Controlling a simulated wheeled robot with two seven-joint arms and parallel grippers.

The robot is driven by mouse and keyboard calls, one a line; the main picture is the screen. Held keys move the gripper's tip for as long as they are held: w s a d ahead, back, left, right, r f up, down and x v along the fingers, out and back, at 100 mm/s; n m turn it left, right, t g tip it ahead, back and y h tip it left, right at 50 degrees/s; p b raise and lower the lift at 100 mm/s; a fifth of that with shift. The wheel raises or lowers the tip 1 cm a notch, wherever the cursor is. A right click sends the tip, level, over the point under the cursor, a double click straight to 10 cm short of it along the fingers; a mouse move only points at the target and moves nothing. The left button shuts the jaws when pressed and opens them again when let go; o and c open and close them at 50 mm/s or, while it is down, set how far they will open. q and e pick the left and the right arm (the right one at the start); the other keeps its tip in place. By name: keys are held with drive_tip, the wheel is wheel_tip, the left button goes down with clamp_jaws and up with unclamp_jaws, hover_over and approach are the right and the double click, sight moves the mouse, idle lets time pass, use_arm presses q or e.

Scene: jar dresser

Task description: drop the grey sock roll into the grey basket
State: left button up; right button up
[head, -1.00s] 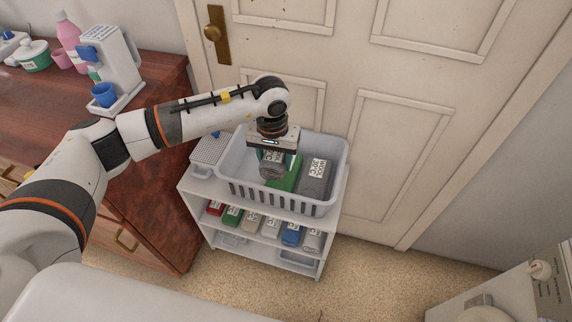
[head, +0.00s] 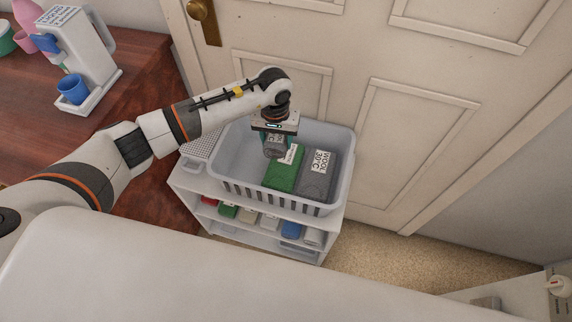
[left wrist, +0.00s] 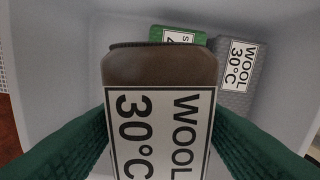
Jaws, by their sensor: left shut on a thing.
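Inside the basket lie a green packet (head: 285,172) and a grey packet (head: 316,180) with a WOOL 30°C label. They lie beyond the held roll in the wrist view. My right gripper is not in view.
The basket stands on a white shelf unit (head: 255,232) with several coloured rolls below. A wooden dresser (head: 120,110) stands at the left with a white dispenser and a blue cup (head: 73,89). A door (head: 410,130) is behind the basket.

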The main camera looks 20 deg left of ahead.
use_arm(q)
wheel_tip(320, 180, down, 3)
drive_tip(key=shift+f+b, duration=0.2)
drive_tip(key=shift+b, duration=0.35)
drive_tip(key=o, duration=1)
drive_tip(key=shift+o, duration=0.2)
wheel_tip(320, 180, up, 12)
drive_tip(key=shift+b, duration=0.4)
